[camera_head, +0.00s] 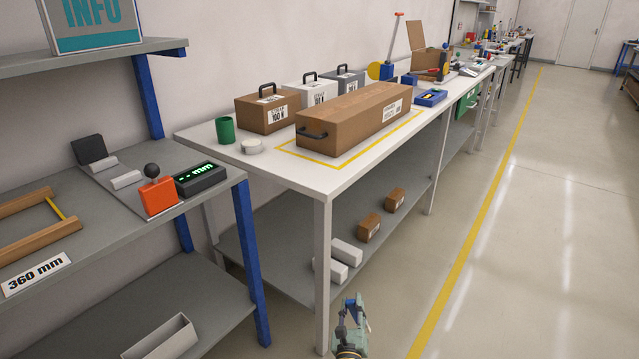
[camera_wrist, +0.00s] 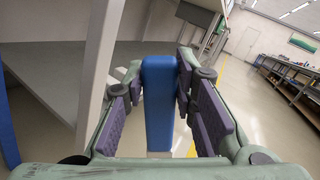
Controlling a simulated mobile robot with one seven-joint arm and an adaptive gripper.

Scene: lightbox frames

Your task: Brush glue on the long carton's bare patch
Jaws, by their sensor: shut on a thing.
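The long brown carton (camera_head: 352,120) lies on the white bench (camera_head: 330,180) inside a yellow outline. It has a black handle on its near end and a white label on its side. I cannot make out a bare patch. My gripper (camera_head: 350,318) is low in front of the bench, well below and apart from the carton. In the wrist view my gripper (camera_wrist: 160,95) is shut on a blue bar-shaped thing (camera_wrist: 158,100), upright between the purple pads. Its bristles, if any, are not visible. A green cup (camera_head: 225,130) and a low white round pot (camera_head: 251,146) stand left of the carton.
Several handled boxes, one brown (camera_head: 267,110), stand behind the carton. A blue tray (camera_head: 430,97) lies beyond it. A grey shelf unit with blue posts (camera_head: 250,260) is at left. Small boxes lie on the bench's lower shelf (camera_head: 275,255). The floor at right is clear.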

